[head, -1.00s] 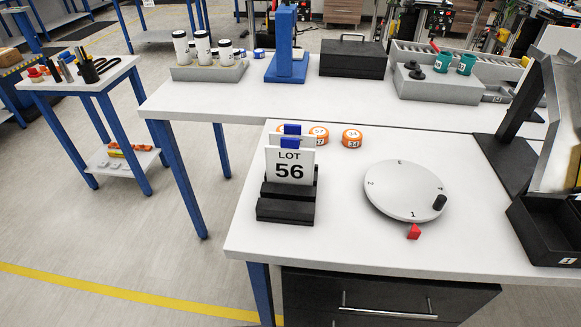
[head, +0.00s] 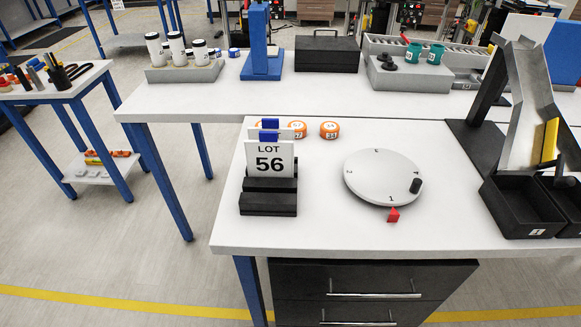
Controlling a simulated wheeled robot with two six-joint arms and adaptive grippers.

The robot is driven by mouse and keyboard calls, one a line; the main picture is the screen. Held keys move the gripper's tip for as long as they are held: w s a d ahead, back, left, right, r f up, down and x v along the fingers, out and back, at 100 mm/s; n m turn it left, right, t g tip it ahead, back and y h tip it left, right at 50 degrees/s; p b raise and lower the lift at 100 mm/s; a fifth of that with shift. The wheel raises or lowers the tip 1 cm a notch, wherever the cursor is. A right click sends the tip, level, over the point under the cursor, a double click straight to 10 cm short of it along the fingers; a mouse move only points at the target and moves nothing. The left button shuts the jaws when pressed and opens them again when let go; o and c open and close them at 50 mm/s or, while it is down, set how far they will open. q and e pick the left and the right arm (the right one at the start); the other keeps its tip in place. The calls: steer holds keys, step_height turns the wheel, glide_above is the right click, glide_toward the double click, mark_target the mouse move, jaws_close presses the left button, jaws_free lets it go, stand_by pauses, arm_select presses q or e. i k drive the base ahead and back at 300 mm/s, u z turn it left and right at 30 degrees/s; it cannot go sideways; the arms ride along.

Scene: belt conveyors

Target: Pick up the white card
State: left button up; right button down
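The white card (head: 269,152) reads "LOT 56" and stands upright in a black slotted holder (head: 268,203) near the left front of the white table. A blue tab (head: 269,134) shows at its top edge. A second white card with a blue tab stands just behind it, mostly hidden. Neither of my grippers is in the head view.
A round white dial (head: 370,176) with a black knob and a red pointer lies right of the holder. Orange numbered discs (head: 329,130) sit behind the cards. Black bins (head: 518,207) and a metal chute stand at the right. The table's front middle is clear.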

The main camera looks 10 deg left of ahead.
mark_target(268, 156)
steer(key=z, duration=0.9)
steer(key=k, duration=1.2)
steer(key=z, duration=0.95)
steer(key=i, duration=1.95)
steer(key=u, duration=1.55)
steer(key=i, duration=0.65)
steer(key=u, duration=0.8)
